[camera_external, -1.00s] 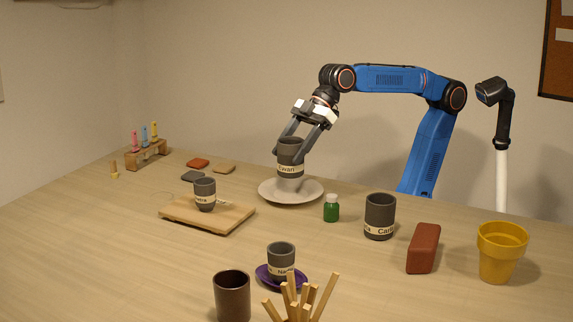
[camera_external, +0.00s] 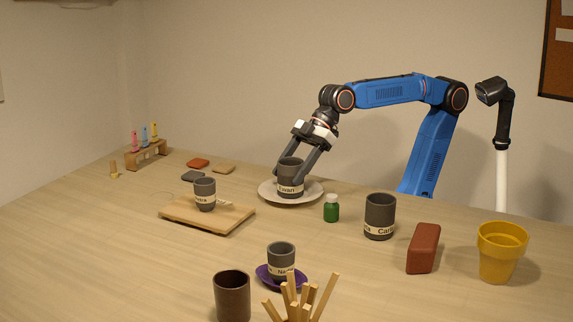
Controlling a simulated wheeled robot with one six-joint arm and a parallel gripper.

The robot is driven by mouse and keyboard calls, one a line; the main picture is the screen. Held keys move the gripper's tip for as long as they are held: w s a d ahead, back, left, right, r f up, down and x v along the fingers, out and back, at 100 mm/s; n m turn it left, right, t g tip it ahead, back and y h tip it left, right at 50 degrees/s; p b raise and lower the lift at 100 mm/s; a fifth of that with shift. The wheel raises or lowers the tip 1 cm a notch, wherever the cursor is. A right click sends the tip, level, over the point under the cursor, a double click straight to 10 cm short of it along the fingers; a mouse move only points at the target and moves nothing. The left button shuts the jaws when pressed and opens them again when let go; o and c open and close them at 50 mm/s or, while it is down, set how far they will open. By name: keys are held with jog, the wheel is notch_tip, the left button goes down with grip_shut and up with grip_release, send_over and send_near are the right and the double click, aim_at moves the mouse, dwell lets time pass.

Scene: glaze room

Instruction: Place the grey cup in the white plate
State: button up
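A grey cup with a pale name band (camera_external: 290,186) stands upright in the white plate (camera_external: 315,191) at the back middle of the table. My gripper (camera_external: 291,178) reaches down from the upper right, with one finger on each side of this cup. The fingers look closed against its sides. The cup's base appears to rest on the plate. Other grey cups with name bands stand on a wooden board (camera_external: 178,215), on a purple saucer (camera_external: 262,274) and on the bare table at the right (camera_external: 380,213).
A red-brown block (camera_external: 423,248) and a yellow pot (camera_external: 501,252) are at the right. A dark brown cup (camera_external: 232,297) and wooden sticks (camera_external: 300,300) are in front. The left front table is clear.

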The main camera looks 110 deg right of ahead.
jog(key=o, duration=0.3)
jog(key=shift+o, duration=0.2)
jog(key=shift+r, duration=0.1)
jog(key=v, duration=1.2)
